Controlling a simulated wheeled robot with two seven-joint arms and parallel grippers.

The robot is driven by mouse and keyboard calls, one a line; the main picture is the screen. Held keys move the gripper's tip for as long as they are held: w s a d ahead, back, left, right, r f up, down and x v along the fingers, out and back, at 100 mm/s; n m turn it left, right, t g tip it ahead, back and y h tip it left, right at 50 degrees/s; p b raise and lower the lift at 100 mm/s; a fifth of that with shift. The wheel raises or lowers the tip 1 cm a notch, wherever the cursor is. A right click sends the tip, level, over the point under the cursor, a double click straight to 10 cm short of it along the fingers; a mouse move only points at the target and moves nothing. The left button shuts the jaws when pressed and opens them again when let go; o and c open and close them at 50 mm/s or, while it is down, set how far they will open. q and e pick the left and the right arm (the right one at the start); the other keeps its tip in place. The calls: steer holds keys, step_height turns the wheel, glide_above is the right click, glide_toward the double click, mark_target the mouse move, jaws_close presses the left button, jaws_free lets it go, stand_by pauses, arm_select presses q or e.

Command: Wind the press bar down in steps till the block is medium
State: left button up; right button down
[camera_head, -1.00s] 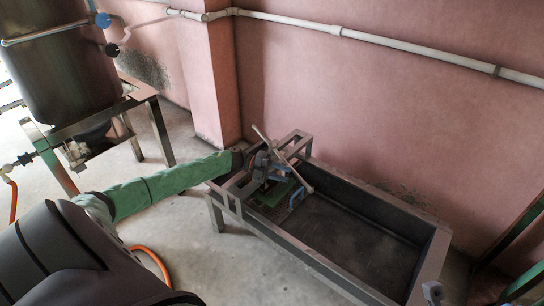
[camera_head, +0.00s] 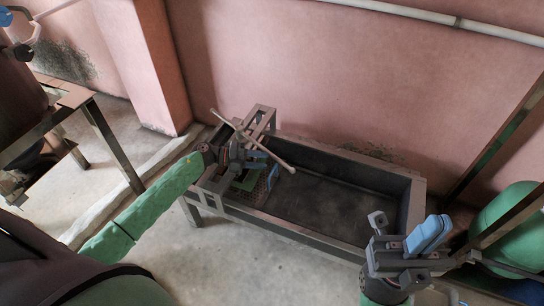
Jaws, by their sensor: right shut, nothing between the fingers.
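The press bar (camera_head: 232,130) is a long pale rod slanting down to the right across the press frame (camera_head: 262,118), at the left end of a dark trough. The block itself is not clearly visible; the press and gripper cover that area. My right gripper (camera_head: 430,236) is shut and empty, raised in front of the trough's right end.
The dark trough (camera_head: 335,198) is empty to the right of the press. A metal stand (camera_head: 105,140) with a tank is at the left. A green rounded vessel (camera_head: 508,222) and slanting posts stand at the right. A pink wall and pillar close off the back.

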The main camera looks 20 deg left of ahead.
mark_target(282, 162)
arm_select(q)
steer(key=shift+b+x, duration=0.45)
steer(key=shift+x, duration=3.45)
jaws_close()
